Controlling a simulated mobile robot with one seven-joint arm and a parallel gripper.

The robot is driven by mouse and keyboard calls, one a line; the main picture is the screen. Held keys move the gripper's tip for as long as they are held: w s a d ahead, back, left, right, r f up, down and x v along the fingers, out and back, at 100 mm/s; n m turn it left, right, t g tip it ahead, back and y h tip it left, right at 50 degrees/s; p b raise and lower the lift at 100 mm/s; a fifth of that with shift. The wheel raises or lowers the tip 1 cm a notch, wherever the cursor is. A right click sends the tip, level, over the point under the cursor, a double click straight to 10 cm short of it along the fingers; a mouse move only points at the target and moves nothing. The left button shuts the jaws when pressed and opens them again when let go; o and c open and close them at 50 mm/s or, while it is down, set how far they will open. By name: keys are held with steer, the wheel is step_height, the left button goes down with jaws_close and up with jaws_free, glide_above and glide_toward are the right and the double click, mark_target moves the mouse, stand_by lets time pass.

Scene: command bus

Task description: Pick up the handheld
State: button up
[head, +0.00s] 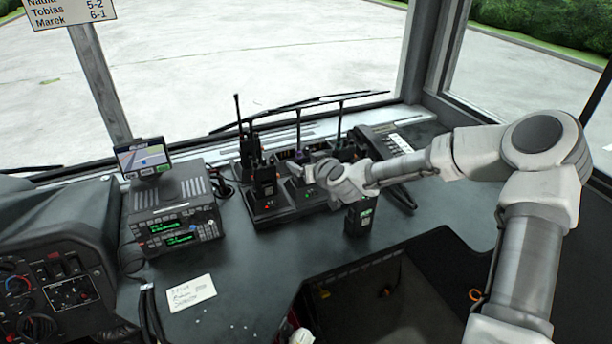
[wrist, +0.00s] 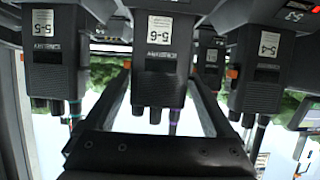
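Several black handhelds stand in a charger rack on the dash. One handheld (head: 265,178) stands in the front left of the rack.
A radio set (head: 175,215) with a small screen (head: 144,157) stands left of the rack. A desk phone (head: 392,146) is at the right, behind my arm. A paper note (head: 190,293) lies on the dash. An open recess (head: 375,300) is in front.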

steer(key=c, duration=1)
steer(key=shift+c, duration=0.6)
steer(key=shift+r, duration=0.15)
